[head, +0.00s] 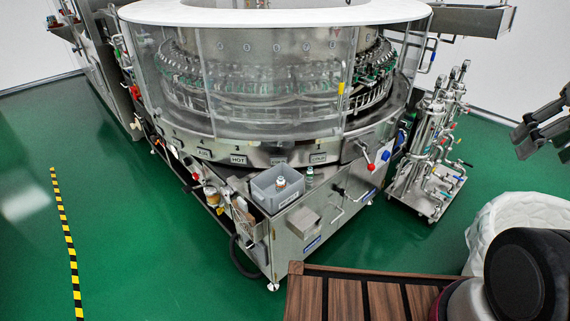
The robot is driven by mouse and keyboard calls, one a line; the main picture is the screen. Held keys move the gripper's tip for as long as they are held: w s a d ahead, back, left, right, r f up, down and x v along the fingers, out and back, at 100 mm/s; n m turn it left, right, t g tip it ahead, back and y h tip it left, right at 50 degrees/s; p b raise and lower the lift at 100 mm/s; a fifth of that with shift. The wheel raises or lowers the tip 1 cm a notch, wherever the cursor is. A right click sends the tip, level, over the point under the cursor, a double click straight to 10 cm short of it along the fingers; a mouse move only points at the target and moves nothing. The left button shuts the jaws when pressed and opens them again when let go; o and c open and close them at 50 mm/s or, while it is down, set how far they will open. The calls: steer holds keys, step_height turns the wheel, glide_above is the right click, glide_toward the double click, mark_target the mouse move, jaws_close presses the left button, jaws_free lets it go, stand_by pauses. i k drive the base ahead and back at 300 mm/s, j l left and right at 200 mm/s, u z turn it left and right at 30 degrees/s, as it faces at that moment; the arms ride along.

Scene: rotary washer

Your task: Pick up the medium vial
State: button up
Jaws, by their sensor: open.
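A small vial with an orange-and-white top (280,182) stands in a grey bin (263,199) on the front ledge of the washer. A second small clear vial with a greenish top (309,174) stands on the metal ledge just right of the bin. Both are tiny in the head view, and I cannot tell which is the medium one. My gripper (520,142) is at the right edge of the view, open and empty, far to the right of both vials. Part of it is cut off by the frame.
The washer's round drum with clear guards (270,80) rises behind the bin. A red-knobbed lever (367,163) is right of the vials. A piping stand (430,150) and a white-lined bin (530,215) are at right. A slatted wooden surface (345,294) is in front.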

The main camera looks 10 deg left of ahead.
mark_target(309, 178)
steer(key=i+j, duration=0.2)
steer(key=i, duration=0.2)
steer(key=i+j+z, duration=0.1)
steer(key=i, duration=0.3)
